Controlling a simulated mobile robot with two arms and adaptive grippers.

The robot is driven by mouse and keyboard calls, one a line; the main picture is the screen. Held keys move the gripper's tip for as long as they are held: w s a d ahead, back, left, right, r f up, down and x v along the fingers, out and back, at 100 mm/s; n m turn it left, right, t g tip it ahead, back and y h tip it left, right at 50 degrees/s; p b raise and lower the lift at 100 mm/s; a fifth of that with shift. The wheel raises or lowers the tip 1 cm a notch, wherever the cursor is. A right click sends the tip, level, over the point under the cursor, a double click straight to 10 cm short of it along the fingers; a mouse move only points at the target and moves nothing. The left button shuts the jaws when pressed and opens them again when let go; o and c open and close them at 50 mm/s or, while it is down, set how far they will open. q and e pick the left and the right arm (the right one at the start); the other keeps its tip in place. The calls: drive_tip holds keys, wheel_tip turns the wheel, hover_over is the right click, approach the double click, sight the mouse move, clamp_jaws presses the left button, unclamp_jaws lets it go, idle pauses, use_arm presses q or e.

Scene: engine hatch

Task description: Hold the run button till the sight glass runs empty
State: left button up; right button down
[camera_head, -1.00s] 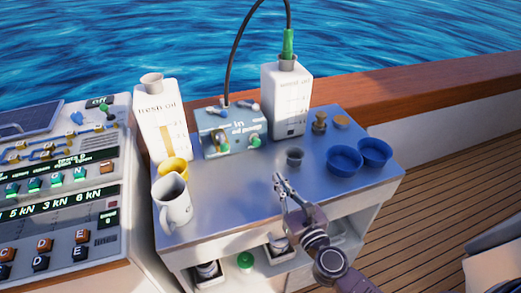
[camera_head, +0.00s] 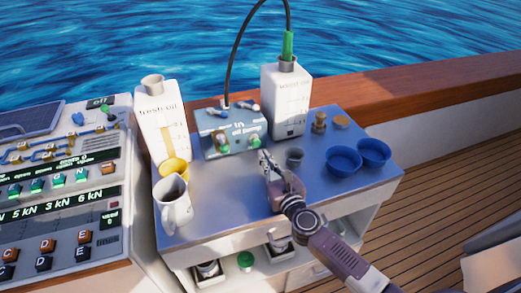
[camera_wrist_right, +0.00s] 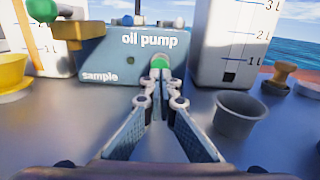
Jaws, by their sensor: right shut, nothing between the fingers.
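The blue-grey oil pump box (camera_head: 237,121) stands at the back of the metal table; it also shows in the right wrist view (camera_wrist_right: 110,60). A green button (camera_head: 255,142) sits on its front at the right; in the right wrist view the button (camera_wrist_right: 160,61) is straight ahead of the fingertips. My right gripper (camera_head: 265,156) is shut and empty, pointing at the button from just in front. Whether the tips (camera_wrist_right: 158,84) touch it I cannot tell. I cannot clearly pick out the sight glass. My left gripper is out of view.
A fresh oil container (camera_head: 152,110) and a second white container (camera_head: 287,105) flank the pump. A small grey cup (camera_head: 294,157) stands close right of my gripper, with blue bowls (camera_head: 343,160) beyond. A white mug (camera_head: 174,207) and yellow cup (camera_head: 174,168) stand left.

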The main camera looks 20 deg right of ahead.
sight(257, 143)
drive_tip(key=w, duration=0.3)
drive_tip(key=shift+w+a, duration=0.15)
drive_tip(key=shift+w, duration=0.15)
drive_tip(key=shift+w, duration=1)
drive_tip(key=shift+r, duration=0.15)
idle(6.2)
